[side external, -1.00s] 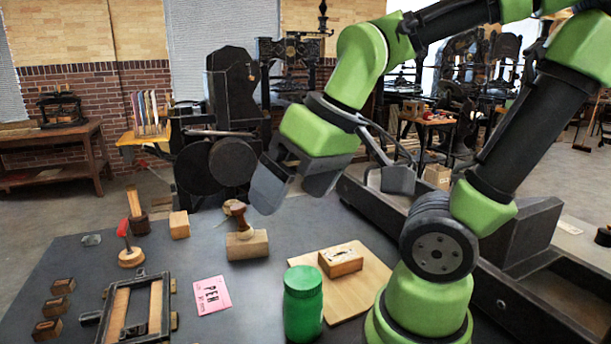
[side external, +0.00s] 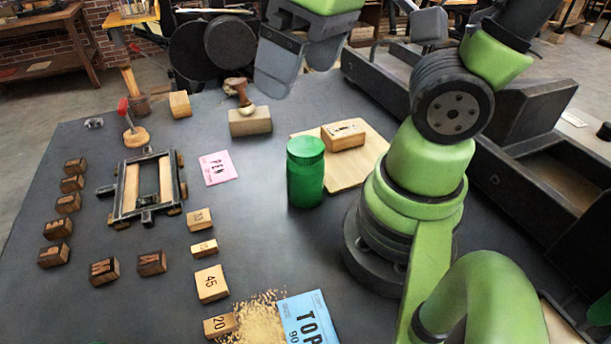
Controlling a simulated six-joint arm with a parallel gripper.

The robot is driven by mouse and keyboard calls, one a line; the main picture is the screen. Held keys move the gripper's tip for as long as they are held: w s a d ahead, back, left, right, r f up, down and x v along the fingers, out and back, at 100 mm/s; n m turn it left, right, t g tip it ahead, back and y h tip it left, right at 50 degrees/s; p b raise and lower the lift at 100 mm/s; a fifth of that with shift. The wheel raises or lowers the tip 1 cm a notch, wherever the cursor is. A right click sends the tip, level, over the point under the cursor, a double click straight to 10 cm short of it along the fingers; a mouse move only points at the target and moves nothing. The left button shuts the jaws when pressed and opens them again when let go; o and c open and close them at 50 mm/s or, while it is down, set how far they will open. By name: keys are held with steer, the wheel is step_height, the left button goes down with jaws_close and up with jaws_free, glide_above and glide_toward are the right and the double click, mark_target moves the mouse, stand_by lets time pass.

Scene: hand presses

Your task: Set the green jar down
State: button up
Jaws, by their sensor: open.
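The green jar (side external: 306,178) stands upright on the dark tabletop, its ribbed lid on top, just left of a wooden board. My gripper (side external: 297,80) is open and empty. It hangs in the air at the top of the view, above and beyond the jar, with clear space between them. Its grey fingers point downward. Nothing hides the jar.
The wooden board (side external: 345,178) holds a wooden block (side external: 343,134). A stamp on a wooden block (side external: 249,121), a pink card (side external: 217,167) and a black frame (side external: 148,190) lie left of the jar. Several type blocks and a blue card (side external: 309,318) are nearer. Table around the jar's front is bare.

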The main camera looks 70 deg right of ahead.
step_height(320, 180, down, 9)
steer(key=n+g+h, duration=0.6)
steer(key=n+h, duration=0.2)
steer(key=n, duration=0.2)
steer(key=n+t+h, duration=0.5)
steer(key=n+h, duration=0.3)
steer(key=n, duration=0.3)
glide_toward(302, 158)
steer(key=s+x, duration=0.1)
steer(key=x, duration=0.9)
steer(key=w+x, duration=0.1)
steer(key=x, duration=0.2)
steer(key=shift+w+f, duration=0.1)
steer(key=shift+f, duration=0.15)
steer(key=shift+c, duration=0.4)
jaws_close()
